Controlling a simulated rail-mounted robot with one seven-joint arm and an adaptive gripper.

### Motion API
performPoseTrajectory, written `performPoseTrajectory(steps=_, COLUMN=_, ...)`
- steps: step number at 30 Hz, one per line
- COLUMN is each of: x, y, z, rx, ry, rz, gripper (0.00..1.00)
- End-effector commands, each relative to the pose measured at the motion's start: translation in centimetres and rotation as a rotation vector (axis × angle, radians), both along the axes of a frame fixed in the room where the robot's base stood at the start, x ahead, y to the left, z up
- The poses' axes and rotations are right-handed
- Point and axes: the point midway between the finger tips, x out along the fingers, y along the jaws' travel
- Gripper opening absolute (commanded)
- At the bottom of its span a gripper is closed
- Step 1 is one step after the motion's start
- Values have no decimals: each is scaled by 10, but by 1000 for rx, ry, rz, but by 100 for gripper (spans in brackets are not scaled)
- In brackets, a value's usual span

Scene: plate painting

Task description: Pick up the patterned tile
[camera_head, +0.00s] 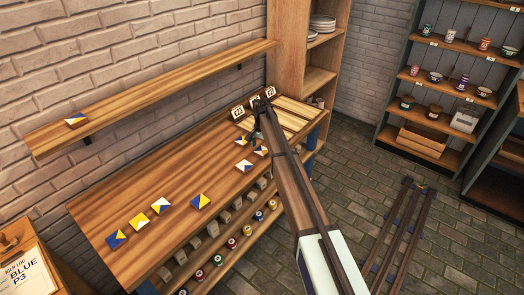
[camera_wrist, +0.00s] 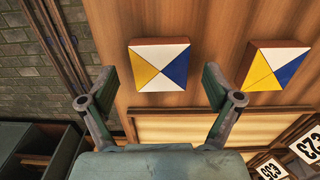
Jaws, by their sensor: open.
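Several square patterned tiles in blue, yellow and white lie on the wooden workbench; which one is meant I cannot tell. In the wrist view, one tile (camera_wrist: 159,65) with white, yellow and blue triangles lies ahead of my gripper (camera_wrist: 160,90), centred between its spread fingers. A second such tile (camera_wrist: 274,66) lies to its right, outside the fingers. In the head view, my gripper (camera_head: 257,122) is at the far end of the bench, beside a small group of tiles (camera_head: 244,166). It is open and holds nothing.
More tiles (camera_head: 200,201) lie at the near end of the bench (camera_head: 150,190). One tile (camera_head: 76,119) is on the wall shelf (camera_head: 170,85). Paint pots (camera_head: 232,243) fill the lower shelf.

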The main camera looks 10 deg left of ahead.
Motion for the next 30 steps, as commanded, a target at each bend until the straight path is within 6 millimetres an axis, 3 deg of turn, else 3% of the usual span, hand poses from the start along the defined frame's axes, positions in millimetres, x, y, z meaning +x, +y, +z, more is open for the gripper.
performPoseTrajectory(steps=8, x=0, y=0, z=-6, rx=0, ry=0, rz=0, gripper=90)
performPoseTrajectory(steps=10, x=0, y=0, z=-6, rx=0, ry=0, rz=0, gripper=72)
performPoseTrajectory(steps=14, x=0, y=0, z=-6, rx=0, ry=0, rz=0, gripper=26)
performPoseTrajectory(steps=15, x=0, y=0, z=-6, rx=0, ry=0, rz=0, gripper=22)
performPoseTrajectory(steps=30, x=0, y=0, z=0, rx=0, ry=-1, rz=0, gripper=21)
